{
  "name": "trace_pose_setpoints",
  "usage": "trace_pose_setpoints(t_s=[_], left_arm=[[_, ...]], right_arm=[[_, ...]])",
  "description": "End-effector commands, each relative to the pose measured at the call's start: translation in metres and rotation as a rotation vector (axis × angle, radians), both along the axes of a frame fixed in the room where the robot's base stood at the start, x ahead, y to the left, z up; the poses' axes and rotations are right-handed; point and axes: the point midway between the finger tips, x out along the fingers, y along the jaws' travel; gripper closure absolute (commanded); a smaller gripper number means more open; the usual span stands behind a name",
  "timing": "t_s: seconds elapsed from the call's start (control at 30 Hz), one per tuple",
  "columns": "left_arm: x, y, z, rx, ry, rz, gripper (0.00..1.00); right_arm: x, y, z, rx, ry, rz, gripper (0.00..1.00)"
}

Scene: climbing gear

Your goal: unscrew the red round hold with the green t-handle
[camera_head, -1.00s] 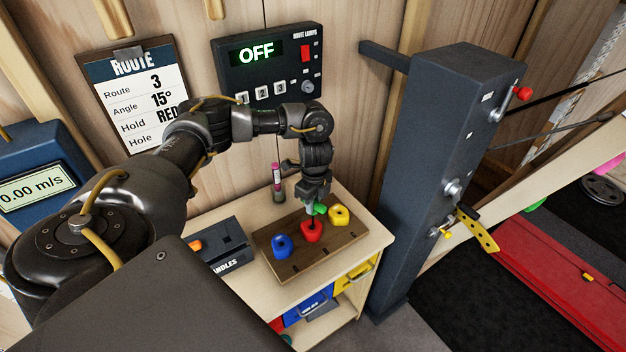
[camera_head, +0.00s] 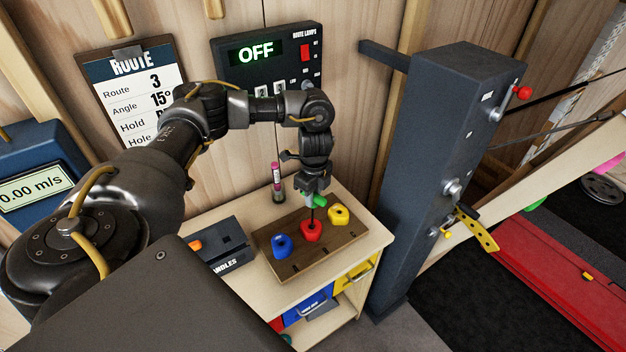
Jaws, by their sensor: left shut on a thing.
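The red round hold (camera_head: 311,233) sits on the brown wooden board (camera_head: 300,266), between a blue hold (camera_head: 281,246) and a yellow hold (camera_head: 339,215). My left gripper (camera_head: 315,196) points down above the red hold and is shut on the green t-handle (camera_head: 320,201). The handle's dark shaft runs down to the middle of the red hold. I cannot tell how deep its tip is in the hold. The fingers hide part of the green grip. My right gripper is not in view.
A dark handle box (camera_head: 222,243) with an orange piece stands left of the board. A pink-capped bottle (camera_head: 276,179) stands behind it. A tall dark grey post (camera_head: 425,170) rises to the right. The lamp panel (camera_head: 268,60) and route sheet (camera_head: 135,90) are behind my arm.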

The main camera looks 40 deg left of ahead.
Motion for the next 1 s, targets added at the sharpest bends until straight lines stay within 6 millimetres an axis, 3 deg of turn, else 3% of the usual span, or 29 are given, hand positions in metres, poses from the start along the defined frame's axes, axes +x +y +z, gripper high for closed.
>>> trace_pose_setpoints(t_s=[0.23,0.7,1.0], left_arm=[[-0.0003,0.0,-0.0003,0.0,-0.001,-0.104,1.0],[-0.0029,-0.0011,-0.0006,-0.002,-0.006,-0.89,1.0],[-0.0033,-0.001,-0.0004,-0.001,-0.006,-1.007,1.0]], right_arm=[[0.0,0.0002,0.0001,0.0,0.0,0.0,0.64],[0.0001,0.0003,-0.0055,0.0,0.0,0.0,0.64],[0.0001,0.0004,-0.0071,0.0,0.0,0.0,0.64]])
